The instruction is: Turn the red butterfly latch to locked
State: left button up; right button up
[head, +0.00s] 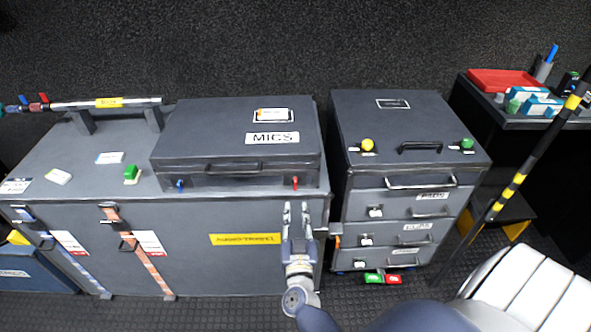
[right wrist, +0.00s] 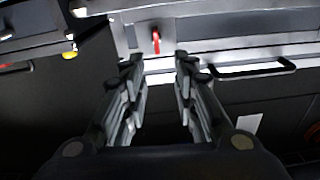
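The red butterfly latch (head: 295,183) is on the front right of the grey MICS case (head: 237,140), which is shut. The latch also shows in the right wrist view (right wrist: 156,42), standing upright on a light plate beyond the fingertips. My right gripper (head: 296,208) is just below the latch in the head view, pointing at the case front. In the right wrist view (right wrist: 160,62) its fingers are apart with nothing between them, and the latch appears in line with the gap. They do not appear to touch it. My left gripper is not in view.
A blue latch (head: 180,185) is on the case's front left. The case stands on a large grey chest (head: 200,265). A drawer cabinet (head: 410,185) with a yellow knob (head: 367,145) and a green knob (head: 467,144) stands close on the right. A striped pole (head: 507,190) leans further right.

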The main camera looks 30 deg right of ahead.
aim_at(295, 187)
jog(key=shift+g, duration=0.4)
jog(key=b+x, duration=0.1)
jog(key=x, duration=0.2)
jog(key=b+x, duration=0.1)
jog(key=x, duration=0.2)
jog(key=f+b+x, duration=0.1)
jog(key=x, duration=0.3)
jog(key=shift+d, duration=0.1)
jog(key=shift+w+d+r, duration=0.15)
jog(key=shift+w+d, duration=0.05)
jog(key=shift+w, duration=0.1)
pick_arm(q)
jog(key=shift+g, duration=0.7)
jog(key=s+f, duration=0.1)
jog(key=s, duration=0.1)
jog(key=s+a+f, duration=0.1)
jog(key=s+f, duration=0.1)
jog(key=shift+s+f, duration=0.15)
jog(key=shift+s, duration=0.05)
pick_arm(e)
jog(key=shift+c, duration=0.3)
grip_shut()
